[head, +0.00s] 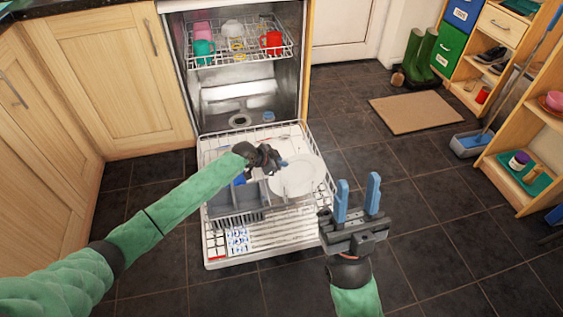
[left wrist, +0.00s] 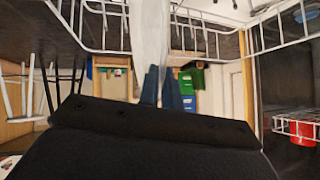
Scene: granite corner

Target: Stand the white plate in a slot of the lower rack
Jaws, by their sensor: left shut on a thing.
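The white plate (head: 297,177) is over the right part of the lower rack (head: 330,197) in the head view, its round face turned toward me. My left gripper (head: 283,163) is shut on the plate's left edge. In the left wrist view the plate (left wrist: 150,45) shows nearly edge-on, a pale strip between the blue fingers (left wrist: 163,85). The gripper hides part of the rack behind it. I cannot tell whether the plate's lower edge touches the rack or sits in a slot. My right gripper (head: 357,198) is open and empty, in front and right of the rack.
The lower rack is out over the open dishwasher door (head: 215,250). A grey cutlery basket (head: 235,203) stands at its left. The upper rack (head: 240,58) holds several cups, including a red one (head: 271,43). Dark floor (head: 430,180) is clear to the right, before a wooden shelf (head: 510,190).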

